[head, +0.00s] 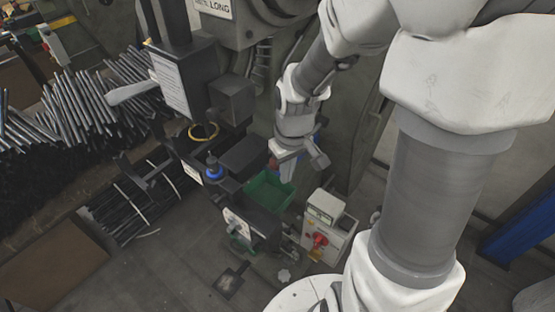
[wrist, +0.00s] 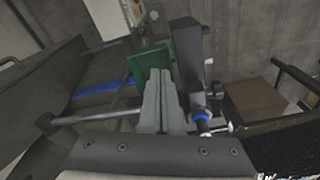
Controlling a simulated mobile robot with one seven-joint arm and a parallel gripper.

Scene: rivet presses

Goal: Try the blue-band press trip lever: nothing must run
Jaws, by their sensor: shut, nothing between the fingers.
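My gripper (head: 288,165) is shut and empty, beside the grey-green press body (head: 240,18) in the head view. In the wrist view its closed fingers (wrist: 162,95) point at a green bin (wrist: 152,60). A blue band (wrist: 106,87) crosses the press body left of the fingers. A metal rod with a dark knob (wrist: 45,122), which looks like the trip lever, runs from the left towards the fingers and passes partly behind them. I cannot tell whether it touches them. In the head view I cannot make out the lever near my gripper.
The green bin (head: 268,190) also shows below my gripper in the head view. A pale control box (head: 328,226) with a red switch (head: 319,240) stands right of it. Dark press parts with a blue collar (head: 213,171) are to the left. Stacked metal rods (head: 80,105) lie further left.

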